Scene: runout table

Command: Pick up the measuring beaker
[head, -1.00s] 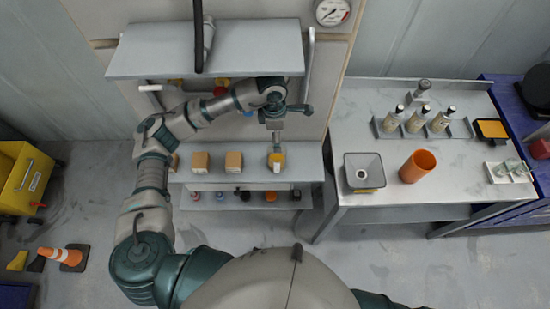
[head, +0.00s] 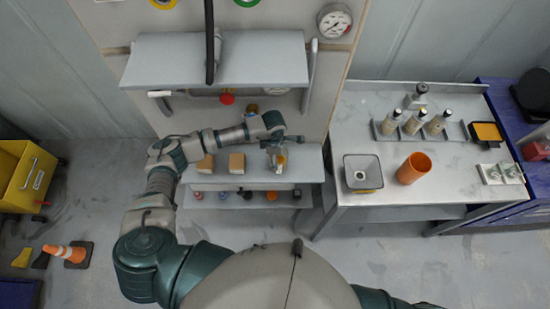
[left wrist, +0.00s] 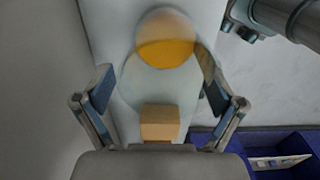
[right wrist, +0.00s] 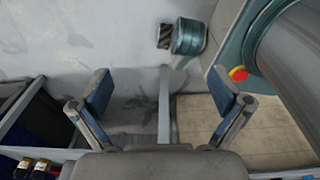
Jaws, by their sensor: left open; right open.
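The measuring beaker (head: 279,161), clear with orange-yellow contents, stands on the right part of the long low shelf (head: 308,165). In the left wrist view the beaker (left wrist: 165,50) lies ahead between the fingers, its pale translucent body hard to outline. My left gripper (head: 281,143) is open right at the beaker, partly covering it in the head view. Its fingers also show in the left wrist view (left wrist: 157,84). The right finger looks very close to the beaker; I cannot tell whether they touch. My right gripper (right wrist: 160,92) is open and empty, away from the shelf.
Cardboard-coloured boxes (head: 237,162) stand left of the beaker, one (left wrist: 160,122) close to the left gripper. An upper shelf (head: 220,60) hangs above my left arm. The table to the right holds an orange cylinder (head: 414,168), a square funnel-like container (head: 362,172) and several bottles.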

